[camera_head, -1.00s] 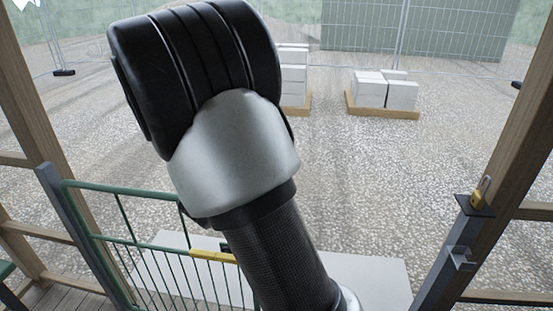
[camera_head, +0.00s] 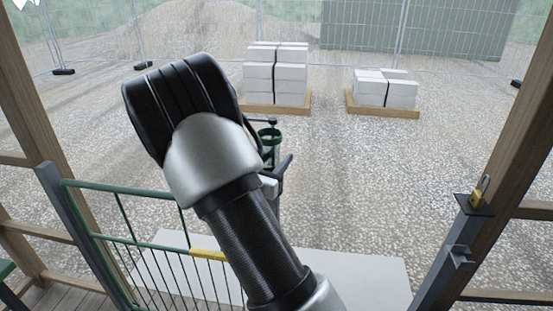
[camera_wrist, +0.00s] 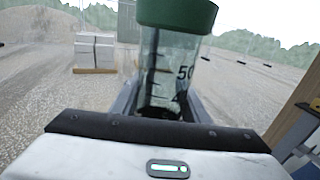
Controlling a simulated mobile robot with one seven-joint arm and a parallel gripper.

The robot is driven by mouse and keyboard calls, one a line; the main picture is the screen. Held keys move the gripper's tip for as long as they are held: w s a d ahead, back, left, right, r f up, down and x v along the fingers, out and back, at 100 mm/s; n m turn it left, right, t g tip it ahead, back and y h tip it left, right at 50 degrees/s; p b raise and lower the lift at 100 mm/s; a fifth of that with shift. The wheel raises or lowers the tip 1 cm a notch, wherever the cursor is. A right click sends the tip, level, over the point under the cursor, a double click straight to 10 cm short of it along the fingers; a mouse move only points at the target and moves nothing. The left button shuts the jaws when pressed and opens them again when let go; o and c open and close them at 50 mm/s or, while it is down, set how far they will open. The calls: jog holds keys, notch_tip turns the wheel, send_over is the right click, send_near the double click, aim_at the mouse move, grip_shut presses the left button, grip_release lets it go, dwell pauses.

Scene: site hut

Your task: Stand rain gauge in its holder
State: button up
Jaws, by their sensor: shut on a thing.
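The rain gauge (camera_wrist: 168,62) is a clear tube with black scale marks and a green top. In the wrist view it stands roughly upright between the two fingers of my gripper (camera_wrist: 160,108), which is shut on it. In the head view, its green rim (camera_head: 269,134) shows just right of my arm, with most of the tube hidden; part of my gripper (camera_head: 279,176) shows below. A small grey metal bracket (camera_head: 460,257) on the right-hand post may be the holder; it looks empty. The gauge is well left of it, apart from it.
A yellow padlock (camera_head: 480,192) sits on a dark ledge (camera_head: 474,206) above the bracket. A green railing gate (camera_head: 150,245) stands at left, beside a pale step (camera_head: 375,262). Block pallets (camera_head: 383,108) and mesh fencing stand far off on gravel.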

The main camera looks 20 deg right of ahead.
jog(key=shift+f, duration=0.25)
jog(key=o, duration=1.1)
